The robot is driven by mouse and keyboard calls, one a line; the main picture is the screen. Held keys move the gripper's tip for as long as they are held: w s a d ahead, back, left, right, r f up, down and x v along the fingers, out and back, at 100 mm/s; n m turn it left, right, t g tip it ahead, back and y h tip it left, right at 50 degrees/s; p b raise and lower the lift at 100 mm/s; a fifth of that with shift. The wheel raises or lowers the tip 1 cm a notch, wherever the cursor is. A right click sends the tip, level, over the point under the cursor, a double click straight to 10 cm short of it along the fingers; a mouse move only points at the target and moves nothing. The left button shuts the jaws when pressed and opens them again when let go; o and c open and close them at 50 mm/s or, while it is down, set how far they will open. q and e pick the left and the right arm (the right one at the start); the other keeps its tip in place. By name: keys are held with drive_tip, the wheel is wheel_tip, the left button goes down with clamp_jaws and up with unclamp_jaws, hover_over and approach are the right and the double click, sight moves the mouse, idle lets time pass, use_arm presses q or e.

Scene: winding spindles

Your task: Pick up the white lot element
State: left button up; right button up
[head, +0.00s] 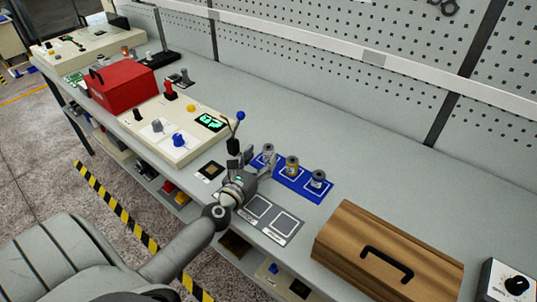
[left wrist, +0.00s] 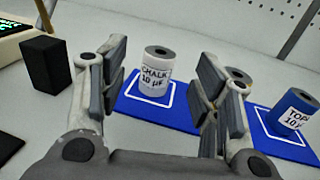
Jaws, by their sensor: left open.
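The white lot element (left wrist: 156,72), a cylinder labelled "CHALK 10" with a grey top and dark hole, stands upright on a blue mat within a white outline. In the head view it appears to be the leftmost cylinder (head: 268,152), partly hidden by my left gripper (head: 254,163). My left gripper is open; in the left wrist view its fingers (left wrist: 160,84) show on either side of the white element, apart from it. Another cylinder (head: 292,166) and a blue one (left wrist: 293,108) stand to the right. My right gripper is out of view.
A black block (left wrist: 46,63) stands left of the fingers. A control panel with knobs (head: 178,135), a blue-knobbed lever (head: 238,118) and a red box (head: 122,86) lie left. A wooden box (head: 385,250) stands right. The bench behind the blue mat (head: 322,194) is clear.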

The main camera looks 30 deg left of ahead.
sight(268, 147)
use_arm(q)
drive_tip(key=w, duration=0.4)
drive_tip(key=shift+w+a+r, duration=0.1)
drive_tip(key=shift+w+a, duration=0.15)
drive_tip(key=shift+w, duration=0.5)
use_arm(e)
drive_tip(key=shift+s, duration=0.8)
use_arm(q)
drive_tip(key=shift+c, duration=0.5)
drive_tip(key=c, duration=0.9)
drive_tip(key=shift+c, duration=0.7)
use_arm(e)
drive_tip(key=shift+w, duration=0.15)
use_arm(q)
drive_tip(key=shift+a+r, duration=0.1)
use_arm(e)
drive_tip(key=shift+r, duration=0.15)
